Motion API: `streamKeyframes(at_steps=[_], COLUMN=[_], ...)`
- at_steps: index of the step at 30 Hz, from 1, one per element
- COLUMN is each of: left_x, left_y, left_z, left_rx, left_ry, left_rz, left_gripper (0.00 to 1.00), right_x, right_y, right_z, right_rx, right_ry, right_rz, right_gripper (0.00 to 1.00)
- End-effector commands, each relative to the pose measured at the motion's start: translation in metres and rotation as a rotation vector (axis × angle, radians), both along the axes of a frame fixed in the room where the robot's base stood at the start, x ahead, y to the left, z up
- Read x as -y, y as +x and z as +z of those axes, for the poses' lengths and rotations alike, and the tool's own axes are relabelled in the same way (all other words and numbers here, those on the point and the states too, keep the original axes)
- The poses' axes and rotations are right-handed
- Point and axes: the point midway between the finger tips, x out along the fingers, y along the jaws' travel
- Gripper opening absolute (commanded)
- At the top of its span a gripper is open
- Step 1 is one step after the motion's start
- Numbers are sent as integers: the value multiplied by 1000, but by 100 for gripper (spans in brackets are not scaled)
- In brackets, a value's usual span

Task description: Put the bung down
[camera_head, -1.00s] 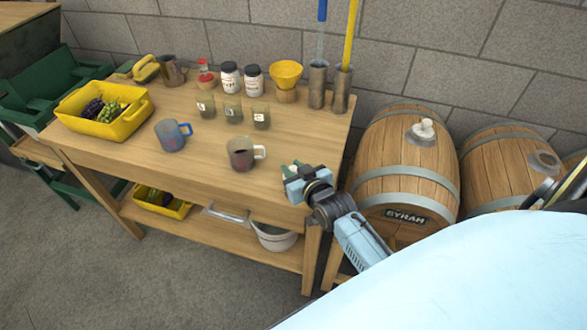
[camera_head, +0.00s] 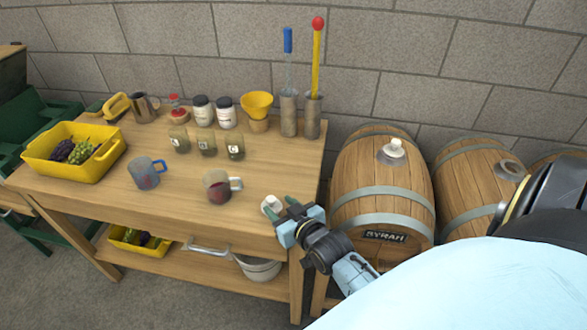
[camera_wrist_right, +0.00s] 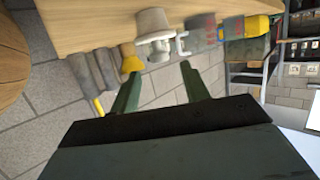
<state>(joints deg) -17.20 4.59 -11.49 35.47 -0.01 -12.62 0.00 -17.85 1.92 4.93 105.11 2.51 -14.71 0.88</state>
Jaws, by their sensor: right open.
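A small off-white bung (camera_head: 271,204) rests on the wooden table (camera_head: 180,210) near its front right corner. It also shows in the right wrist view (camera_wrist_right: 151,22), just beyond the fingers. My right gripper (camera_head: 287,211) is at the table's right end, close beside the bung. Its green fingers are apart with nothing between them, and in the right wrist view the gap (camera_wrist_right: 160,75) is empty. My left gripper is in neither current view.
A mug (camera_head: 217,190) of dark liquid stands left of the bung, with a blue mug (camera_head: 147,175) farther left. Small glasses, jars and a yellow funnel (camera_head: 257,104) stand behind. A Syrah barrel (camera_head: 381,175) with a pale bung on top stands to the right.

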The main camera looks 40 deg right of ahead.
Motion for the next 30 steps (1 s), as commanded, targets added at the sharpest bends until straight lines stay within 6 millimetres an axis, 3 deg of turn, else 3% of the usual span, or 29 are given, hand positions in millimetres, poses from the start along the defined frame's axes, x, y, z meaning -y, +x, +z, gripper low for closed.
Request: streamKeyframes(at_steps=[3, 10, 30], left_x=[0, 0, 0], left_y=[0, 0, 1], left_z=[4, 6, 6], left_rx=[0, 0, 1], left_ry=[0, 0, 0], left_rz=[0, 0, 1], left_gripper=[36, 36, 36], right_x=[-2, -4, -5], right_y=[-25, -55, -63], right_z=[8, 17, 20], right_rx=[-2, 0, 1], right_ry=[0, 1, 1], right_rz=[-1, -1, 0], right_gripper=[46, 46, 46])
